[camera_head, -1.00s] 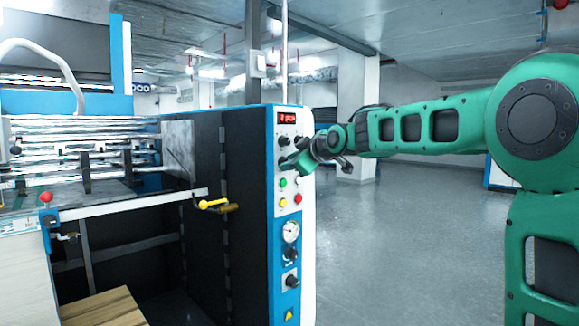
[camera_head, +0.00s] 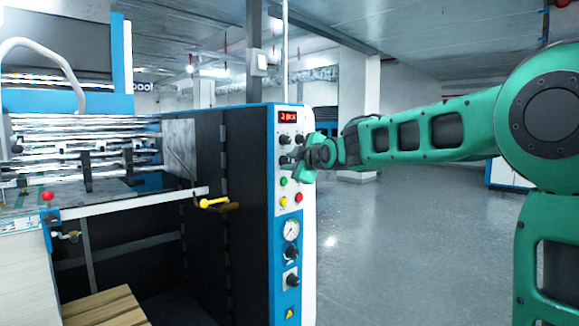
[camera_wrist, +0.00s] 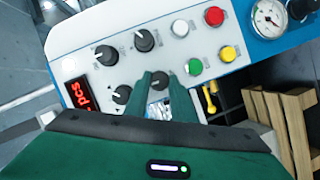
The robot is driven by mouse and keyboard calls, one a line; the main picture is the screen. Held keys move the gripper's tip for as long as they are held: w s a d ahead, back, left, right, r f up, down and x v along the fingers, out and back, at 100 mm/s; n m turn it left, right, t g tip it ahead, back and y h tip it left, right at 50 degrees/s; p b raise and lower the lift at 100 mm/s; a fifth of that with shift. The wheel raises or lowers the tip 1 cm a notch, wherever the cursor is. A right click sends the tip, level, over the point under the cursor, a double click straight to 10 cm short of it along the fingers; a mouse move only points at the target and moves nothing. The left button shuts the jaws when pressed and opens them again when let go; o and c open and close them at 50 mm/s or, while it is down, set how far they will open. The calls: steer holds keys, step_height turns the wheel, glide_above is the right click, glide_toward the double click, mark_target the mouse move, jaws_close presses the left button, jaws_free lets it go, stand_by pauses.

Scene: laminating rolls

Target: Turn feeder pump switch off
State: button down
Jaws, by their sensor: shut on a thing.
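A light control panel on the blue-edged machine cabinet (camera_head: 271,230) carries several dark rotary knobs. In the wrist view, my gripper (camera_wrist: 161,88) has its two green fingers on either side of one knob (camera_wrist: 160,79), the one nearest the green button, and is shut on it. In the head view this knob (camera_head: 285,160) is the left one of the second row, with my gripper (camera_head: 293,163) reaching it from the right. The knob's label and exact pointer angle cannot be read. Other knobs (camera_wrist: 145,40) (camera_wrist: 107,55) (camera_wrist: 122,94) stand close by.
A red digital display (camera_wrist: 81,94) is beside the knobs. White (camera_wrist: 180,27), red (camera_wrist: 214,16), green (camera_wrist: 194,67) and yellow (camera_wrist: 228,53) buttons and a pressure gauge (camera_wrist: 268,18) lie on the other side. A yellow-handled lever (camera_head: 213,202) sticks out left of the panel. The floor on the right is clear.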

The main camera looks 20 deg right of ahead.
steer(key=shift+f, duration=0.15)
steer(key=c, duration=1.5)
jaws_free()
steer(key=v, duration=1)
steer(key=shift+s+d, duration=0.1)
steer(key=shift+s, duration=0.2)
